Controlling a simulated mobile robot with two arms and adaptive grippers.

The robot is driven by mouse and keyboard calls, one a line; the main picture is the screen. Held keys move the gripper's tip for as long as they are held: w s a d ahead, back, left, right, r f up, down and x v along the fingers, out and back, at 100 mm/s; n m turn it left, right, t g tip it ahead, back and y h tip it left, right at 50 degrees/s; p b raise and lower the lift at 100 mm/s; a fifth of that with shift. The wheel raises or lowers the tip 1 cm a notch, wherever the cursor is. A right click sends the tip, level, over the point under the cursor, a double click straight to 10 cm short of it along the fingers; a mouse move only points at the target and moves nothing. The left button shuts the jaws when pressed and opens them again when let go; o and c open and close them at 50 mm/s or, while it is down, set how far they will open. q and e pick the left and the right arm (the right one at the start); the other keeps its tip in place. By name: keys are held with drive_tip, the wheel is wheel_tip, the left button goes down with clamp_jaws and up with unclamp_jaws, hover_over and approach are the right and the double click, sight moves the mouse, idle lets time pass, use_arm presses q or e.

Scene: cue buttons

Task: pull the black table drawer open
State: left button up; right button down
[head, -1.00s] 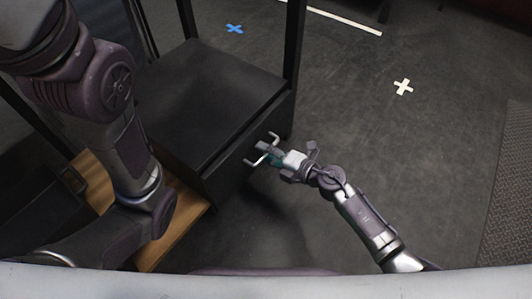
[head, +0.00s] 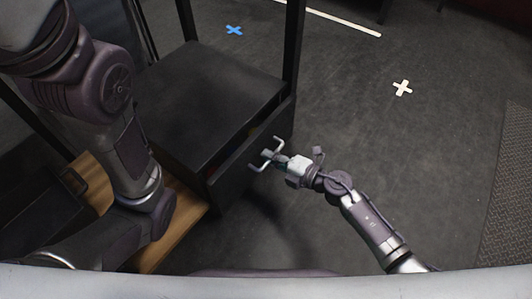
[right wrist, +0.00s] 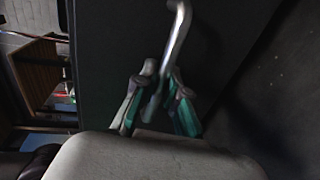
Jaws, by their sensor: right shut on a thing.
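The black table (head: 205,90) stands left of centre in the head view. Its drawer front (head: 228,182) stands out slightly from the body, with a narrow dark gap behind its top edge. The silver bar handle (head: 278,142) is on that front. My right gripper (head: 270,155) is shut on the handle. In the right wrist view, the gripper's teal-sided fingers (right wrist: 157,98) close around the handle (right wrist: 179,30), and the drawer front (right wrist: 112,45) fills the middle. My left arm crosses the left of the head view; its gripper is not in view.
A wooden board (head: 178,225) lies at the table's lower left side. Black table posts (head: 293,50) rise at the back. A textured mat (head: 510,190) lies at the far right.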

drive_tip(key=f+p+v, duration=0.1)
drive_tip(key=v, duration=0.7)
drive_tip(key=f+p+v, duration=0.1)
drive_tip(key=f+v, duration=0.1)
drive_tip(key=v, duration=0.7)
drive_tip(key=shift+s+d+f, duration=0.25)
drive_tip(key=shift+s+d, duration=0.1)
drive_tip(key=shift+d, duration=0.15)
drive_tip(key=c, duration=1.2)
unclamp_jaws()
drive_tip(key=v, duration=1.2)
